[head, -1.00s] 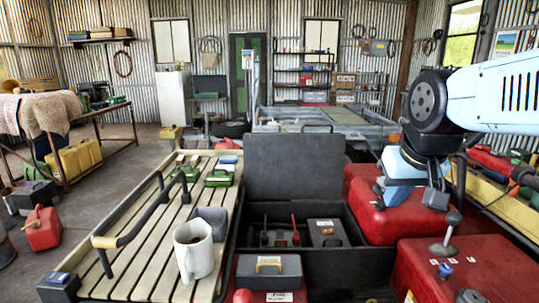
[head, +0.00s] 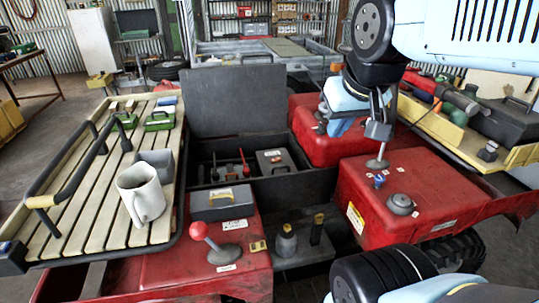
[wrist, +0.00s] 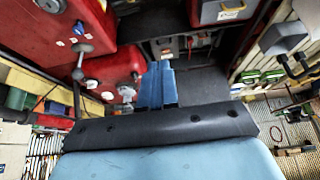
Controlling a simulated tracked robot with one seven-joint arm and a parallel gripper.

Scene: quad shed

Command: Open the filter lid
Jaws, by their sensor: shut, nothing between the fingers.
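No part is plainly marked as the filter lid. A grey box with a yellow handle (head: 221,202) sits closed on the red body near the front; it also shows at the top of the wrist view (wrist: 222,10). A dark lid (head: 235,95) stands upright behind an open black storage box (head: 285,186). My gripper (head: 379,132) is shut and empty above the red bodywork, beside a grey-knobbed lever (head: 376,164). In the wrist view my blue fingers (wrist: 160,85) are together; the lever (wrist: 80,48) stands apart to their left. Contact cannot be told in the head view.
A slatted rack (head: 95,205) on the left carries a white mug (head: 141,193) and a grey block. A red-knobbed lever (head: 199,231) rises at the front. A grey round cap (head: 400,204) and small blue knob sit on the right red body.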

